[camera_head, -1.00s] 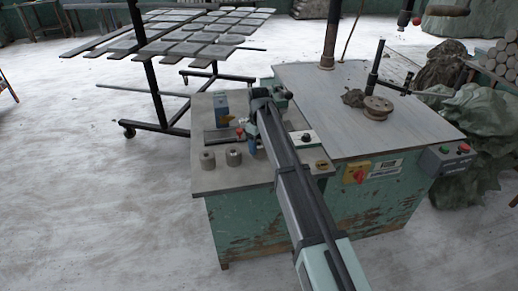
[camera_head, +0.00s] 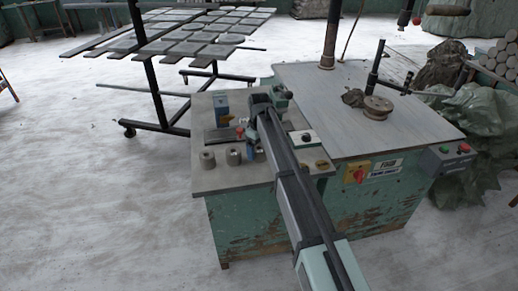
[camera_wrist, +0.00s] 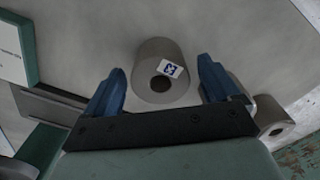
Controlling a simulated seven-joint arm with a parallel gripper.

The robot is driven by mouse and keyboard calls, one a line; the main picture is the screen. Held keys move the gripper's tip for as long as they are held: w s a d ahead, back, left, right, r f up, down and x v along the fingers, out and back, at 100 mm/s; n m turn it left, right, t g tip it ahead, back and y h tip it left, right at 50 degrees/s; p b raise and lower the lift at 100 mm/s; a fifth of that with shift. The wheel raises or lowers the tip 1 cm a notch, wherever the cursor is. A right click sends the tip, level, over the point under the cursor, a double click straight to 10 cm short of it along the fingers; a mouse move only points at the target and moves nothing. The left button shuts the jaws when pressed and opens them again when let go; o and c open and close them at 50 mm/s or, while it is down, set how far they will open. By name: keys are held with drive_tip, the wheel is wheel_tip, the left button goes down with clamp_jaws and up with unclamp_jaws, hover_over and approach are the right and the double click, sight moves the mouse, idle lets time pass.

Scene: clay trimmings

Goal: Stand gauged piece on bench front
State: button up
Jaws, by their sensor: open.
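A grey clay cylinder (camera_wrist: 160,50) with a hole in its end and a white label with a blue mark shows in the wrist view. It appears between the two blue fingers of my gripper (camera_wrist: 161,68), with gaps to both. My gripper is open and holds nothing. A second grey cylinder (camera_wrist: 276,124) is partly hidden beside the right finger. In the head view, two cylinders stand near the bench front (camera_head: 235,181), one to the left (camera_head: 208,160) and one nearer my gripper (camera_head: 233,157). I cannot tell which of these is between the fingers.
A small red-topped item (camera_head: 239,133) is beside my gripper. The bench's front-left corner is clear.

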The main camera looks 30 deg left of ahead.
sight(259, 148)
wheel_tip(259, 148, up, 12)
drive_tip(key=shift+r, duration=0.15)
idle(0.5)
